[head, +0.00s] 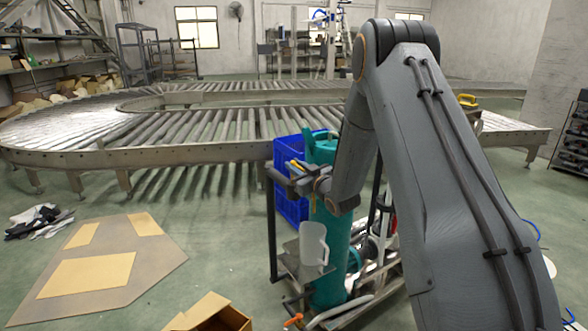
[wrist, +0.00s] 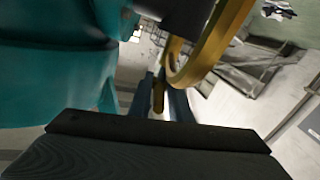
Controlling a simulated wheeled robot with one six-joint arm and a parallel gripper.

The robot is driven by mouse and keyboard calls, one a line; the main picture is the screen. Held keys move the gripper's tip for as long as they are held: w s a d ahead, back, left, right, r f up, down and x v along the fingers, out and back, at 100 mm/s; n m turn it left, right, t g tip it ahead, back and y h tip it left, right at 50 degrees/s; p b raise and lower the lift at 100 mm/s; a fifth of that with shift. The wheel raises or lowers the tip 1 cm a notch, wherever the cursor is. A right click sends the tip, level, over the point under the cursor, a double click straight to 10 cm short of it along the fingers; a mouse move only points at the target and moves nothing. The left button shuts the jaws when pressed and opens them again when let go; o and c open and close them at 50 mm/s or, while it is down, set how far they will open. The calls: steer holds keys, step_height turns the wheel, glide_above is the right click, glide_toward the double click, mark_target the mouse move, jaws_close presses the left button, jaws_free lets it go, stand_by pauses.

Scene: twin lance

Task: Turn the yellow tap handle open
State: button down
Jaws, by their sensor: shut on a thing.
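The yellow tap handle (wrist: 212,48) is a curved yellow loop in the upper middle of the wrist view. A narrow yellow part of it runs down between the dark fingers of my gripper (wrist: 160,98). My gripper is shut on it there. A teal body (wrist: 50,85), upright like a tank, fills the left of the wrist view. In the head view my gripper (head: 288,175) is at the upper left side of the teal tank (head: 330,240). My forearm hides part of the tank, and the handle is too small to make out clearly there.
A white jug (head: 313,245) stands below my gripper, in front of the tank. A blue crate (head: 290,205) is behind. A roller conveyor (head: 150,150) spans the back. Flat cardboard (head: 105,265) and an open box (head: 212,315) lie on the left floor, with clear floor between.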

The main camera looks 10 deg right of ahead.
steer(key=shift+w+d+r+n+y, duration=0.15)
steer(key=shift+d+r+n+y, duration=0.05)
steer(key=shift+d+n+y, duration=0.1)
steer(key=c, duration=1.8)
jaws_free()
steer(key=shift+a+f, duration=0.1)
steer(key=shift+a, duration=0.05)
steer(key=b+v, duration=0.1)
steer(key=v, duration=0.6)
steer(key=shift+s, duration=0.35)
